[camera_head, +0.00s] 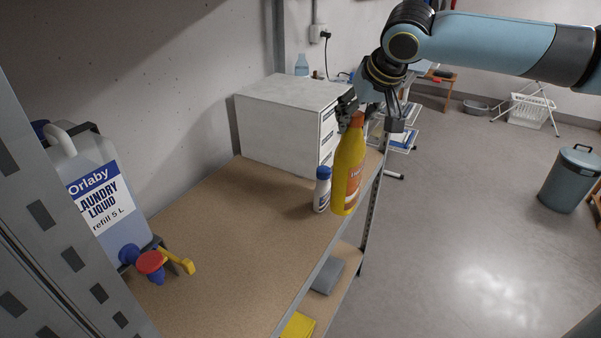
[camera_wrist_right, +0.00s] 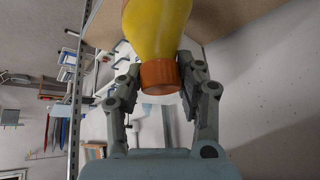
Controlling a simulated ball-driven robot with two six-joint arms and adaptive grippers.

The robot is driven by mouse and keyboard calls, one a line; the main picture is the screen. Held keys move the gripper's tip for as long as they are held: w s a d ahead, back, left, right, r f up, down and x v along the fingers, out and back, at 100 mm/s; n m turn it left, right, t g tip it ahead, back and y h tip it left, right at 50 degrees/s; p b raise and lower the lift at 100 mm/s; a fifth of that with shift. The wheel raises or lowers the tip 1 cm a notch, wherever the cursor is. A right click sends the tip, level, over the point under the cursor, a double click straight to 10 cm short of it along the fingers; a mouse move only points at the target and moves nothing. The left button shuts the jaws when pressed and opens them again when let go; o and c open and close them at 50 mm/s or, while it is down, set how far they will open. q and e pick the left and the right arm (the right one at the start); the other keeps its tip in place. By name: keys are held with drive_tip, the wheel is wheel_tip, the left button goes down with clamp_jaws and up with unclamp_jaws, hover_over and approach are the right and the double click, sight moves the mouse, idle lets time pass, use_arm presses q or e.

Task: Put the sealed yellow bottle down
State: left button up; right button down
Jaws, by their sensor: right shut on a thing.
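The yellow bottle (camera_head: 348,172) with an orange cap hangs upright in my right gripper (camera_head: 368,112), at the right edge of the shelf board (camera_head: 230,240). In the right wrist view, the fingers (camera_wrist_right: 160,85) are shut around the orange cap (camera_wrist_right: 159,76), and the yellow body (camera_wrist_right: 157,28) extends beyond them. I cannot tell whether the bottle's base touches the board. A small white and blue bottle (camera_head: 322,190) stands on the board just left of it. My left gripper is not in view.
A white box (camera_head: 285,120) stands at the back of the board. A laundry liquid canister (camera_head: 95,195) with a red and blue tap stands at the left. The middle and front of the board are clear. A grey bin (camera_head: 570,180) stands on the floor at the right.

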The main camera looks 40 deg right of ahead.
drive_tip(key=w+a+f+p, duration=0.1)
drive_tip(key=w+a+f, duration=0.6)
drive_tip(key=f, duration=0.3)
drive_tip(key=shift+w+a, duration=0.4)
drive_tip(key=shift+w, duration=0.1)
drive_tip(key=shift+f, duration=0.15)
drive_tip(key=c, duration=0.9)
unclamp_jaws()
drive_tip(key=shift+s+f, duration=0.1)
drive_tip(key=shift+f, duration=0.05)
drive_tip(key=shift+o, duration=0.2)
